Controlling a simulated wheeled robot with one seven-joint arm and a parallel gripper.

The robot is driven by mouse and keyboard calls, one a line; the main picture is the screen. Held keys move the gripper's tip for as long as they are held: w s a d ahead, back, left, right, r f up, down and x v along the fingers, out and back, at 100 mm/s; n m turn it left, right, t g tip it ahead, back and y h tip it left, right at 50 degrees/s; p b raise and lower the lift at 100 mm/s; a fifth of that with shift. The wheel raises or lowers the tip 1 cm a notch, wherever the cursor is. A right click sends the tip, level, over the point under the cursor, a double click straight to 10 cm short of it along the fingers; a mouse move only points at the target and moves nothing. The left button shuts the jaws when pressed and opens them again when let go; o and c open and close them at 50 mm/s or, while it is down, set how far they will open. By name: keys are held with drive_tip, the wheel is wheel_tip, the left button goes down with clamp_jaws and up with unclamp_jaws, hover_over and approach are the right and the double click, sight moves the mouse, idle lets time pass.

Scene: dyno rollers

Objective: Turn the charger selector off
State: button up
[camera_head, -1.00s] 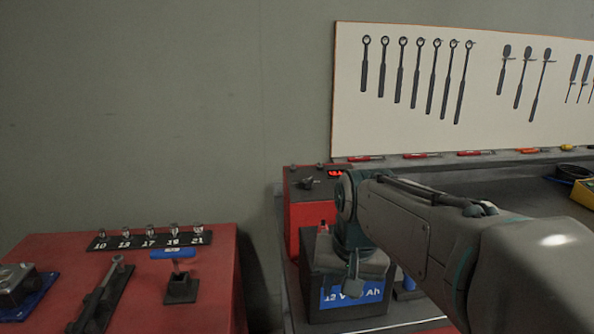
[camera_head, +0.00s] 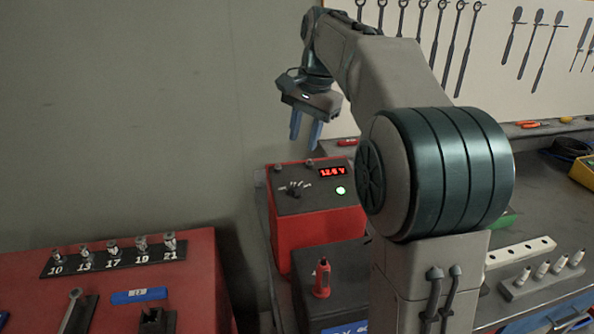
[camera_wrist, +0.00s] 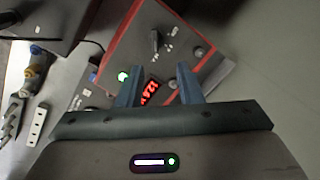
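The charger is a red box (camera_head: 305,228) with a dark sloped top panel, standing behind the battery. Its selector knob (camera_head: 295,190) is a small black pointer with white marks around it; it also shows in the wrist view (camera_wrist: 155,42). The red display (camera_head: 332,171) reads about 12.6 V, and a green light (camera_head: 341,190) glows below it. My gripper (camera_head: 305,138) hangs above and behind the charger with its blue fingers pointing down, apart and empty. In the wrist view the fingers (camera_wrist: 157,82) frame the panel, and the knob lies beyond their tips, untouched.
A dark battery (camera_head: 320,318) with a red terminal (camera_head: 322,278) stands in front of the charger. A red cabinet (camera_head: 205,285) with numbered sockets is at the left. The wall is close behind my gripper. A white drilled bar (camera_head: 520,252) lies on the bench at the right.

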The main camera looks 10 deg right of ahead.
sight(298, 185)
drive_tip(key=f, duration=0.4)
drive_tip(key=w+f, duration=0.1)
drive_tip(key=f, duration=0.8)
drive_tip(key=shift+w+a+f, duration=0.15)
drive_tip(key=shift+w+a, duration=0.15)
drive_tip(key=shift+a, duration=0.05)
